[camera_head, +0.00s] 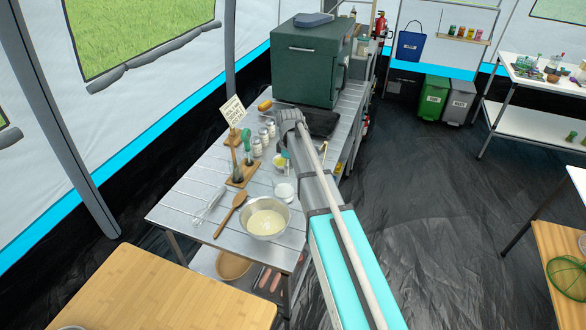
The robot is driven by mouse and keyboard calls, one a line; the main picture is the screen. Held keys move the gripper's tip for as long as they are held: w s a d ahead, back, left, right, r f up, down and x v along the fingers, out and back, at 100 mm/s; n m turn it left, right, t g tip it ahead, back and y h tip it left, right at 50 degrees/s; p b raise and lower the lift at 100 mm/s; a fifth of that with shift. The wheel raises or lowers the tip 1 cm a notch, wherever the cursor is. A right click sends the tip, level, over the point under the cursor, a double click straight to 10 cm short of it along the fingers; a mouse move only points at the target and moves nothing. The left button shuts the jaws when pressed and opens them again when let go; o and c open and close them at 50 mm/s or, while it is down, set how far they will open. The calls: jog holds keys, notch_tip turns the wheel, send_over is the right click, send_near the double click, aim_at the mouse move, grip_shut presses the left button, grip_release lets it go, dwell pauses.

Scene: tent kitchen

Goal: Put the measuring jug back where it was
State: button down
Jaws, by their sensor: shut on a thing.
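A small clear vessel with white contents (285,190) stands on the slatted metal table, just behind the mixing bowl and close to the left side of my arm. It may be the measuring jug, but no spout, handle or markings can be made out. A small container with yellowish contents (280,161) is farther back, partly covered by my arm. My arm reaches from the lower right over the table to a grey joint near the dark tray. My gripper's fingers and whatever is between them are hidden behind the arm.
A metal bowl of batter (267,217), wooden spoon (230,214) and whisk (209,207) occupy the table's front. Utensil holders, shakers (257,147) and a sign (232,110) line its left. A green oven (309,62) and black tray (322,122) are behind.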

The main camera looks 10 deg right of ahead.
jog(key=shift+c, duration=1.4)
grip_release()
jog(key=shift+f, duration=0.1)
notch_tip(320, 180, up, 12)
jog(key=p, duration=1.2)
jog(key=shift+w+d, duration=0.2)
jog(key=shift+w, duration=0.25)
jog(key=s+a+m, duration=0.1)
jog(key=s+m, duration=1)
jog(key=s, duration=1.4)
jog(key=shift+a+t, duration=0.3)
jog(key=shift+t, duration=0.1)
